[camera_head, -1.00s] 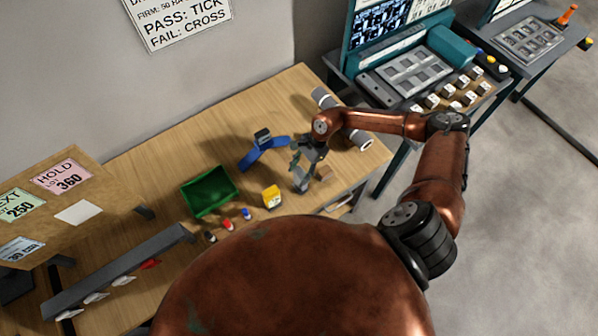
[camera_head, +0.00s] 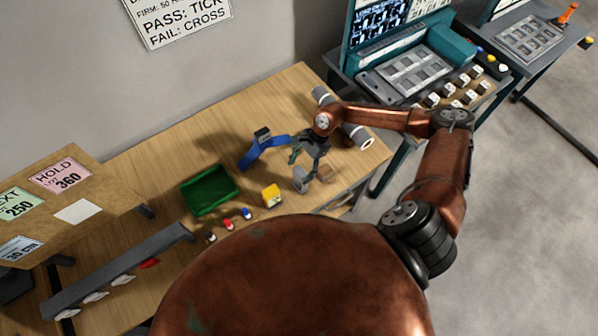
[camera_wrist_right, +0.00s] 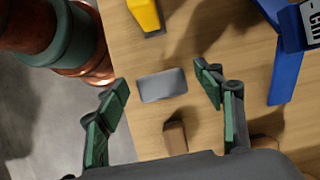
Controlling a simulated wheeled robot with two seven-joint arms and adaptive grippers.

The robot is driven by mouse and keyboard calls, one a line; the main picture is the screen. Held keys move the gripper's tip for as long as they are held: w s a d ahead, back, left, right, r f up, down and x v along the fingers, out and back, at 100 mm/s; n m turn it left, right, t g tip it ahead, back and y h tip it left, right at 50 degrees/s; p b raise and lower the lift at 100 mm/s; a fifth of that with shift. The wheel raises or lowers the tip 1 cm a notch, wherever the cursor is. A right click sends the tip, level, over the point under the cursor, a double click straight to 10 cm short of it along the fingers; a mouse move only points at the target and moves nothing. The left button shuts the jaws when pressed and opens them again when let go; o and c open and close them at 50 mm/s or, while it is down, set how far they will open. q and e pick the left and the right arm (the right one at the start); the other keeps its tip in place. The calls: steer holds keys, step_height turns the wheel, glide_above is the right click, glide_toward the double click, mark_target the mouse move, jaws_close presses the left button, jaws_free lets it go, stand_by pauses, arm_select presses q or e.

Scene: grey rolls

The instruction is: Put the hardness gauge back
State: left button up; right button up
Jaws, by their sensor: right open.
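My right gripper (camera_head: 307,158) is open above the wooden table. In the right wrist view its two green-padded fingers (camera_wrist_right: 165,86) stand apart, with nothing held between them. Between them, beyond the tips, is a grey rounded block or pad (camera_wrist_right: 162,85), also in the head view (camera_head: 300,180). A small yellow device (camera_head: 272,195) stands to its left; the wrist view shows it at the top edge (camera_wrist_right: 143,14). It may be the hardness gauge, but I cannot tell for certain. My left gripper is not in view.
A brown block (camera_wrist_right: 175,138) lies close to the grey one. A blue stand (camera_head: 264,151) with a dark label box stands behind. A green bin (camera_head: 209,208) and several small coloured-cap bottles (camera_head: 229,224) are left. A grey roll (camera_head: 358,136) lies near the table's right edge.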

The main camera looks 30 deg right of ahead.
steer(key=b+v, duration=0.2)
steer(key=v, duration=0.8)
steer(key=shift+r, duration=0.25)
steer(key=shift+s+d, duration=0.1)
